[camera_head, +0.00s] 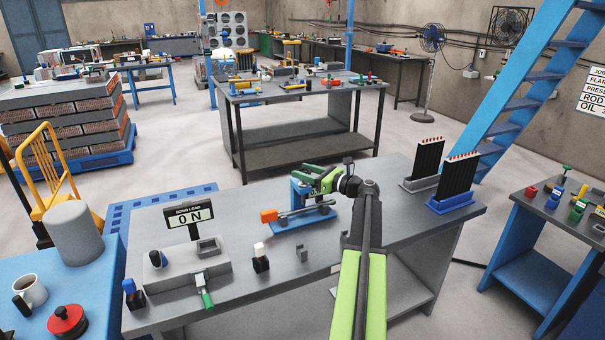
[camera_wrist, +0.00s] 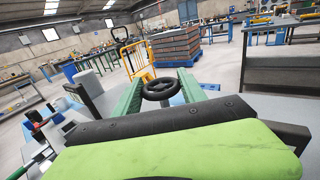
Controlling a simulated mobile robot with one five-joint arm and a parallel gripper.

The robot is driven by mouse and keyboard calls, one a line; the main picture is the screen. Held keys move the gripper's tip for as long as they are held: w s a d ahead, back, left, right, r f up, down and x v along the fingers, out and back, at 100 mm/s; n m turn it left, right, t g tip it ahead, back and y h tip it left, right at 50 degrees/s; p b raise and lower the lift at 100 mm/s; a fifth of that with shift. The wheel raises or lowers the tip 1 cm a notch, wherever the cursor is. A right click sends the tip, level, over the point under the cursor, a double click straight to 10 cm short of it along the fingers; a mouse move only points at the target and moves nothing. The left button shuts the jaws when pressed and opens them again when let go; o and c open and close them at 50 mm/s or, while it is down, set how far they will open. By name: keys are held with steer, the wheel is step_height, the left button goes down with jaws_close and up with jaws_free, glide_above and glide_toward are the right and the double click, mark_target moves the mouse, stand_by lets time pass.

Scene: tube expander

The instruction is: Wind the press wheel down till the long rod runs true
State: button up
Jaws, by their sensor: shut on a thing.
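The small blue press (camera_head: 298,192) stands on the grey bench in the head view. The long rod (camera_head: 305,211) lies level across its blue base, with an orange piece (camera_head: 268,216) at its left end. In the wrist view the black press wheel (camera_wrist: 159,89) sits between the two green fingers of my gripper (camera_wrist: 158,78), which is shut on it. In the head view my gripper (camera_head: 313,174) is at the top of the press and hides the wheel. A display (camera_head: 190,214) left of the press reads bend load 0 N. I cannot tell how straight the rod is.
Two dark racks of upright rods (camera_head: 425,160) stand at the bench's right end. A grey block fixture with a green-handled tool (camera_head: 206,297) and a small black-and-white item (camera_head: 260,258) lie left of and before the press. A blue table (camera_head: 100,270) adjoins at left.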

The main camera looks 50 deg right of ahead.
steer(key=m+h, duration=0.1)
steer(key=h, duration=0.1)
steer(key=m+h, duration=0.2)
steer(key=shift+a+h, duration=0.3)
steer(key=shift+a, duration=0.05)
steer(key=m+g+h, duration=0.1)
steer(key=m+h, duration=0.1)
steer(key=h, duration=0.2)
steer(key=m+g+h, duration=0.1)
steer(key=m+h, duration=0.2)
steer(key=h, duration=0.1)
steer(key=shift+w, duration=0.15)
steer(key=m+g+h, duration=0.5)
steer(key=shift+w+m+g+h, duration=0.25)
steer(key=shift+m+g+h, duration=1.35)
steer(key=shift+m+g, duration=0.4)
steer(key=shift+g, duration=0.8)
steer(key=o, duration=1.3)
steer(key=shift+a, duration=0.15)
steer(key=shift+c, duration=0.2)
steer(key=shift+o, duration=0.5)
steer(key=shift+g, duration=0.3)
steer(key=shift+s, duration=0.1)
